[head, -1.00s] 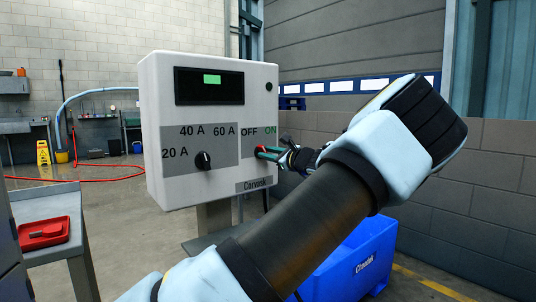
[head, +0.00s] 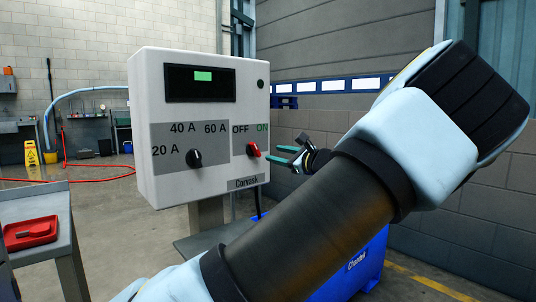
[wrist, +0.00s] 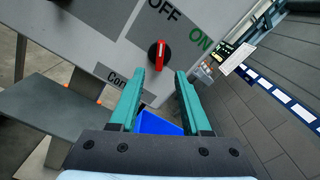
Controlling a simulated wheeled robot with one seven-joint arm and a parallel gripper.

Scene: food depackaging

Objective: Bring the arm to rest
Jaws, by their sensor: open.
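My gripper (head: 283,155) is open and empty, with two green fingers, just right of the red OFF/ON switch (head: 253,150) on the white control box (head: 160,130). In the wrist view the gripper (wrist: 158,90) points at the box, and the red switch (wrist: 159,55) is beyond the fingertips, apart from them. The switch handle is tilted in the head view. The box also has a black dial (head: 194,158) with 20 A, 40 A and 60 A marks, and a lit green display (head: 203,76). My arm covers the lower right of the head view.
A blue bin (head: 352,272) stands behind my arm, partly hidden. A table (head: 28,208) with a red tray (head: 31,232) is at the left. A grey block wall (head: 480,235) closes the right side. Open floor lies behind the box at left.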

